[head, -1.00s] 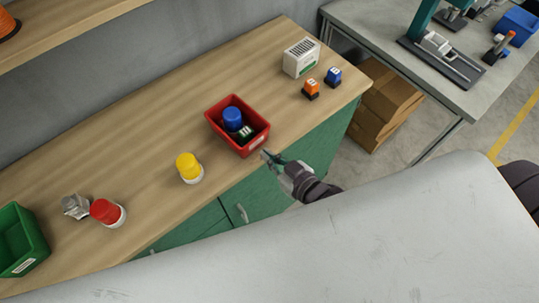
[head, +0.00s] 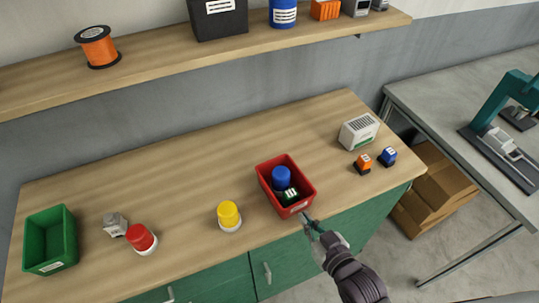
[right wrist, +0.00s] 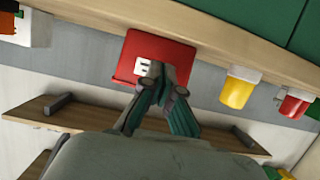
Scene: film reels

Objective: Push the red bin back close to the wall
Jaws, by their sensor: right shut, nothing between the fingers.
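The red bin (head: 262,172) sits near the front edge of the wooden counter, with a gap of bare wood between it and the wall. It holds a blue-capped item (head: 281,176) and a small dark green item (head: 287,196). My right gripper (head: 309,221) is shut and empty, just in front of the bin's labelled front side. In the right wrist view its fingertips (right wrist: 163,75) overlap the red bin's front (right wrist: 172,50) by the white label; I cannot tell whether they touch. My left gripper is not in view.
The grey wall (head: 150,125) rises behind the counter (head: 150,190), under a shelf (head: 160,63). Counter behind the bin is clear. A yellow-capped item (head: 229,216) stands to its left, a white box (head: 358,131) to its right. A green bin (head: 68,235) is at far left.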

